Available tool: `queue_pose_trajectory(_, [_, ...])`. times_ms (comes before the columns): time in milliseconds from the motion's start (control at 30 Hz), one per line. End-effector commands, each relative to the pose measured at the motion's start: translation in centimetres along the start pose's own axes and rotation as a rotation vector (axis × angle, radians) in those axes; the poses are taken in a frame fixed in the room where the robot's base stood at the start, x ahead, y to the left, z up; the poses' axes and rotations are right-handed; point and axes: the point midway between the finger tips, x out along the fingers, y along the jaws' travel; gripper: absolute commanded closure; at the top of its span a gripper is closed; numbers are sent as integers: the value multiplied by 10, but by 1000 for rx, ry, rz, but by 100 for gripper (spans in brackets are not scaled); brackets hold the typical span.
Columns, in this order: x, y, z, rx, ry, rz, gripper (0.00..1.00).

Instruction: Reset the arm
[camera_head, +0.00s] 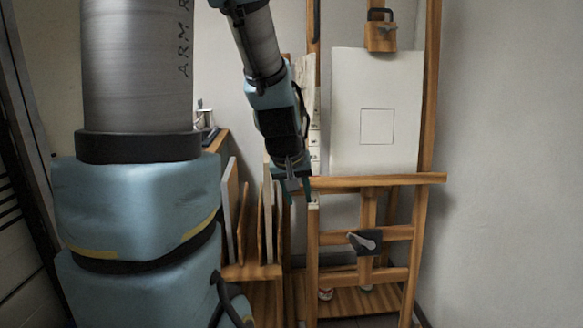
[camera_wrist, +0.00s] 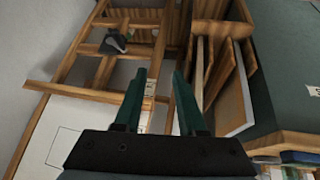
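My arm reaches up and over from the left in the head view, and my gripper (camera_head: 297,200) hangs at its end, pointing down. In the wrist view, the two green fingers of my gripper (camera_wrist: 160,80) stand apart with an empty gap between them. A small pale piece with markings shows beyond the fingers. In the head view, my gripper is just left of the wooden easel (camera_head: 425,130), close to the left end of its ledge. I cannot tell how far it is from the ledge in depth.
A white canvas (camera_head: 345,105) with a drawn square stands on the easel. Left of the easel, a wooden rack (camera_head: 252,271) holds several upright boards (camera_head: 230,205). The easel has a dark knob (camera_head: 365,241) below the ledge. A plain wall (camera_head: 510,150) fills the right side.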

Motion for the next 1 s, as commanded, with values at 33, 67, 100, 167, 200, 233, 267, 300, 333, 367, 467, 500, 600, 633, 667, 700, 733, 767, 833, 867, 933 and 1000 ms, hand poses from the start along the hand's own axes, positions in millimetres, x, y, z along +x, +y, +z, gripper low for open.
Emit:
queue_pose_trajectory(33, [0,-17,20,13,-58,-27,60])
queue_pose_trajectory(67, [0,-26,32,22,-92,-41,60])
queue_pose_trajectory(100, [-1,-37,47,33,-137,-59,60])
queue_pose_trajectory(167, [-4,-52,68,48,-200,-83,60])
queue_pose_trajectory(200, [-6,-61,81,57,-239,-98,60])
queue_pose_trajectory(233, [-8,-68,91,62,-270,-108,60])
queue_pose_trajectory(267, [-10,-74,101,68,-299,-119,60])
queue_pose_trajectory(300, [-14,-83,114,76,-337,-132,60])
queue_pose_trajectory(333, [-22,-84,115,80,-350,-136,60])
queue_pose_trajectory(367, [-30,-81,107,81,-343,-133,60])
queue_pose_trajectory(467, [-47,-77,97,80,-340,-132,60])
queue_pose_trajectory(500, [-54,-76,94,80,-340,-132,60])
queue_pose_trajectory(600, [-74,-72,83,80,-339,-131,60])
queue_pose_trajectory(633, [-79,-71,80,80,-338,-131,60])
queue_pose_trajectory(667, [-86,-70,76,80,-338,-131,60])
queue_pose_trajectory(700, [-94,-68,72,80,-338,-131,60])
queue_pose_trajectory(733, [-101,-67,69,80,-338,-131,60])
queue_pose_trajectory(767, [-106,-66,66,80,-338,-131,60])
queue_pose_trajectory(833, [-117,-64,60,80,-337,-131,60])
queue_pose_trajectory(867, [-120,-64,59,80,-337,-131,60])
queue_pose_trajectory(933, [-126,-63,56,80,-337,-131,60])
queue_pose_trajectory(1000, [-128,-62,54,80,-337,-131,60])
